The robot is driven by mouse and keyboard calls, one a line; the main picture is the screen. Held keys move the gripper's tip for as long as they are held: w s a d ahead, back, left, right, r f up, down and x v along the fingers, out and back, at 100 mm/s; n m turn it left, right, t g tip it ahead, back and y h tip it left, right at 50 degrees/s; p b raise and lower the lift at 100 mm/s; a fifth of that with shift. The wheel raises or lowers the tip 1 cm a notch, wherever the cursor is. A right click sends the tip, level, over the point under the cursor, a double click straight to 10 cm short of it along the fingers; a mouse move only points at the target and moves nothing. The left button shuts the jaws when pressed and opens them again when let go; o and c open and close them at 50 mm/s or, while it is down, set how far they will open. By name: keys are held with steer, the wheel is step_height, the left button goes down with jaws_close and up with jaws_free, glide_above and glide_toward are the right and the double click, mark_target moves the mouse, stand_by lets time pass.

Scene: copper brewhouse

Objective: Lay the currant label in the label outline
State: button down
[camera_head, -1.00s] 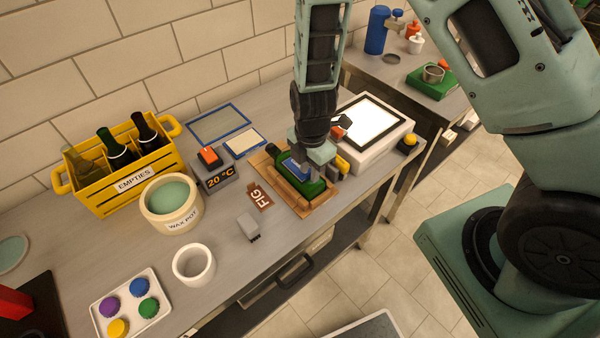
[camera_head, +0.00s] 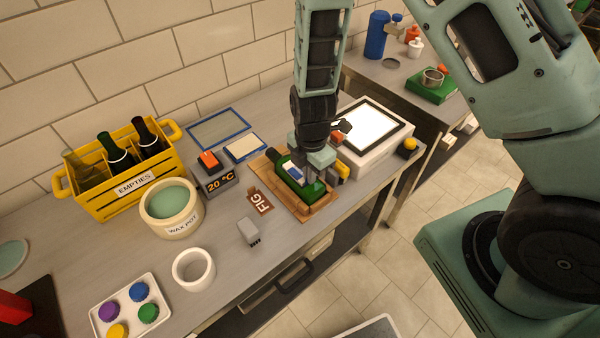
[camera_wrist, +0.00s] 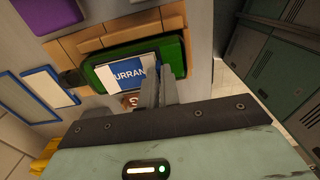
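A dark green bottle (camera_head: 313,191) lies on its side in a wooden cradle (camera_head: 318,207); it also shows in the wrist view (camera_wrist: 178,58). I cannot tell whether the label touches the bottle.
A brown fig label (camera_head: 260,201) lies left of the cradle. A temperature box (camera_head: 216,180), wax pot (camera_head: 170,208) and yellow bottle crate (camera_head: 110,194) stand further left. Two blue-edged panels (camera_head: 219,128) lie behind. A light box (camera_head: 372,129) stands close on the right. The front counter has free room.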

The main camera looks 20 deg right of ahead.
steer(key=shift+s+d+r+p, duration=0.1)
steer(key=shift+s+r+p, duration=0.15)
steer(key=shift+r+p, duration=0.5)
steer(key=shift+s+d+r+p, duration=0.1)
steer(key=shift+s+r+p, duration=0.25)
steer(key=shift+r, duration=0.65)
steer(key=shift+w, duration=0.15)
stand_by(0.4)
step_height(320, 180, up, 5)
steer(key=p, duration=0.4)
steer(key=shift+w+r, duration=0.1)
steer(key=shift+r, duration=0.15)
stand_by(0.4)
